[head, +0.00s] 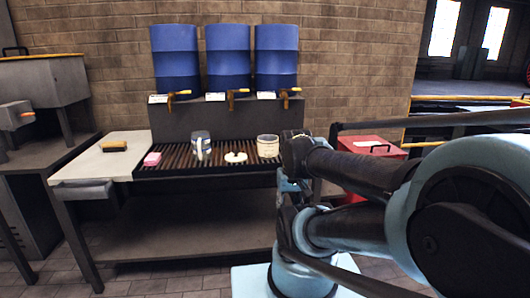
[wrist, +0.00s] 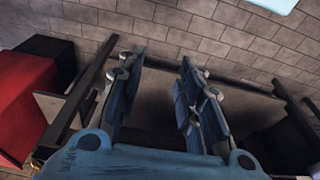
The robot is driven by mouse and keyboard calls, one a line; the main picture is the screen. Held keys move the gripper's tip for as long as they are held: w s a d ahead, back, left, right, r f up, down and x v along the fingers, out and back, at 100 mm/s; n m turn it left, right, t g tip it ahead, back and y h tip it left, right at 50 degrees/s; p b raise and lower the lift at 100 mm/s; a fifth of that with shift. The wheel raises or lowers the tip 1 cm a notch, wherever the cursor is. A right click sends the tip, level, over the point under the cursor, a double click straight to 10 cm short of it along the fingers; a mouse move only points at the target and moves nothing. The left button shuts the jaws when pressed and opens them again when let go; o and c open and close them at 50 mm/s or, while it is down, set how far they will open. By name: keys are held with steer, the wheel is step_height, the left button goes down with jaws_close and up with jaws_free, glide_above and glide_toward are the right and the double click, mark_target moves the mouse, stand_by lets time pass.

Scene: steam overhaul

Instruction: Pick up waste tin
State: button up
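A pale, open-topped tin (head: 268,146), which looks like the waste tin, stands upright on the right part of the slatted bench top (head: 180,170). A silver metal jug (head: 201,146) and a small white disc-shaped item (head: 236,157) stand to its left. My gripper (wrist: 158,68) is open and empty in the wrist view, its two blue fingers well apart, pointing toward tiled floor and a grey panel. In the head view my arm's end is just right of the tin and lower, apart from it; the fingers are hard to make out. The tin is not visible in the wrist view.
Three blue drums (head: 228,58) with taps stand on a ledge behind the bench. A pink block (head: 152,159) and a yellowish brush or sponge (head: 114,146) lie at left. A red cabinet (head: 372,150) stands right, partly behind my arm. The lower shelf (head: 190,226) is bare.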

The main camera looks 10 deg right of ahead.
steer(key=o, duration=0.4)
steer(key=shift+s+r, duration=0.15)
steer(key=o, duration=1.2)
steer(key=w+r, duration=0.3)
steer(key=shift+r, duration=0.3)
step_height(320, 180, up, 16)
steer(key=r+n+t+y, duration=0.1)
steer(key=n+t, duration=0.1)
steer(key=n, duration=0.1)
glide_above(268, 146)
steer(key=s+d, duration=0.2)
steer(key=shift+w+d+x, duration=0.1)
steer(key=shift+x, duration=4.4)
steer(key=shift+w+d+x, duration=0.1)
steer(key=shift+w+x, duration=0.05)
steer(key=shift+x, duration=4.3)
